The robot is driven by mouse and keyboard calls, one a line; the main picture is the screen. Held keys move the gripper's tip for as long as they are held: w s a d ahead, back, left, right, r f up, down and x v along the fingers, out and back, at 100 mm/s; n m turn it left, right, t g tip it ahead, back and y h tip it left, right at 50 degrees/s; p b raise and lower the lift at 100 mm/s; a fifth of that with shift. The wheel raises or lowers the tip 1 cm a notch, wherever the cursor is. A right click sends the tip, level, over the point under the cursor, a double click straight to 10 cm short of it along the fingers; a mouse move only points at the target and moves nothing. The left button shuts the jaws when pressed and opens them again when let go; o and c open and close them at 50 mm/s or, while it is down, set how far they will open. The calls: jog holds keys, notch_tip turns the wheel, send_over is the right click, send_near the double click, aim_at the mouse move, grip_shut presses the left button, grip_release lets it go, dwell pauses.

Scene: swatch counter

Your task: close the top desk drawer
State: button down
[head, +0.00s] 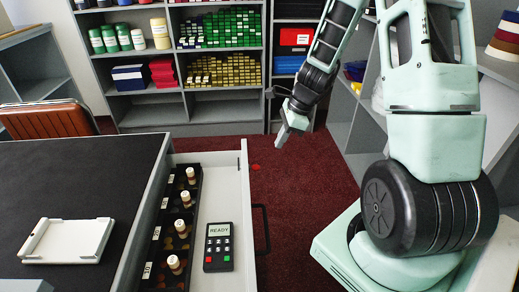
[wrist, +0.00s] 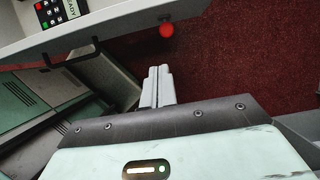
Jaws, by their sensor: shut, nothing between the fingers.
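The top desk drawer (head: 246,200) stands pulled out from the right side of the dark-topped desk (head: 60,170). Inside it lie a black tray (head: 189,190) with several small capped bottles and a keypad device (head: 218,247) reading READY. The drawer's dark handle (head: 262,230) is on its outer front; it also shows in the wrist view (wrist: 70,57). My gripper (head: 282,142) is shut and empty, beyond the far end of the drawer front and apart from it. In the wrist view its fingers (wrist: 157,85) are together, beside the drawer front (wrist: 110,30).
A white tray (head: 68,241) lies on the desk. Shelves (head: 190,112) with bottles and stacked coloured blocks stand at the back. A brown chair (head: 48,119) is behind the desk. A red round thing (wrist: 167,30) shows near the drawer.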

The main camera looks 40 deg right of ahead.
jog(key=w+a+f+b, duration=0.1)
jog(key=w+a+f, duration=0.3)
jog(key=a+f, duration=0.2)
jog(key=shift+f, duration=1.4)
jog(key=shift+a, duration=0.25)
jog(key=w+a+p, duration=0.4)
jog(key=w+a, duration=0.1)
jog(key=a, duration=0.2)
jog(key=w+a+p, duration=0.4)
jog(key=a, duration=0.3)
jog(key=w+a+p, duration=0.4)
jog(key=w+a, duration=0.1)
jog(key=a, duration=0.2)
jog(key=shift+w+a, duration=0.2)
jog(key=shift+w, duration=0.1)
jog(key=shift+a+r, duration=0.1)
